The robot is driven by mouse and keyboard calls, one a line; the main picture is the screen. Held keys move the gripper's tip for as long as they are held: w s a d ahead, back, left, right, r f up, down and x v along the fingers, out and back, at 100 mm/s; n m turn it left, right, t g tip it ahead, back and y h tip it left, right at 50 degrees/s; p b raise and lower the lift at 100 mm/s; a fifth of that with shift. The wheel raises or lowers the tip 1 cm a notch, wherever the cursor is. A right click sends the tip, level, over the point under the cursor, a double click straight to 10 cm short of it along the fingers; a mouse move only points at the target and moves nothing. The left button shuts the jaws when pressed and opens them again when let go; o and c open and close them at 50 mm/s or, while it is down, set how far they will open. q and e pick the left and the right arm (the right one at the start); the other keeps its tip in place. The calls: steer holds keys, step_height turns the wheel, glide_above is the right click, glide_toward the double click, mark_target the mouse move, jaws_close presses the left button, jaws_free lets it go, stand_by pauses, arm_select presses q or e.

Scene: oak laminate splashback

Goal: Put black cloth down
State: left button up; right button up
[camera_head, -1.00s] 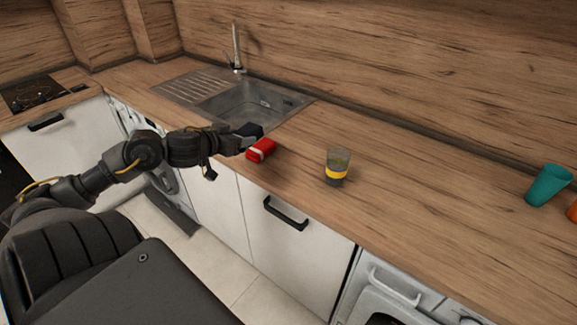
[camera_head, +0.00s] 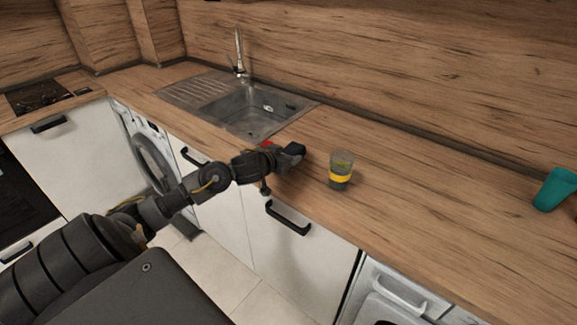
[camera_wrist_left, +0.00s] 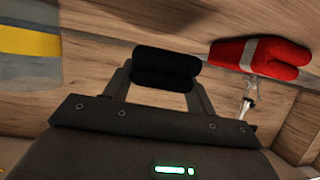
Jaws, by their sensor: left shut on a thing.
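My left gripper (camera_head: 281,157) is over the front part of the worktop, between the sink and the glass. It is shut on the black cloth (camera_wrist_left: 165,66), a dark rolled bundle across the fingertips in the left wrist view. The cloth shows in the head view as a dark lump (camera_head: 293,148) at the end of the gripper. I cannot tell whether it touches the worktop (camera_head: 410,205). My right gripper is not in view.
A red folded cloth (camera_wrist_left: 258,56) with a pale band lies close by, mostly hidden behind my gripper in the head view. A glass (camera_head: 341,170) with a yellow band stands just right. A teal cup (camera_head: 555,189) is far right. The sink (camera_head: 250,108) is behind; worktop between glass and cup is clear.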

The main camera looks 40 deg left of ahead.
arm_select(q)
steer(key=shift+w+d+f, duration=0.15)
steer(key=shift+f, duration=0.15)
steer(key=shift+w+d+f+p, duration=0.15)
steer(key=shift+f+p, duration=0.1)
steer(key=shift+f, duration=0.3)
steer(key=shift+w+f+p, duration=0.1)
steer(key=shift+f+p, duration=0.1)
steer(key=shift+f, duration=0.75)
steer(key=o, duration=1)
steer(key=shift+s, duration=0.1)
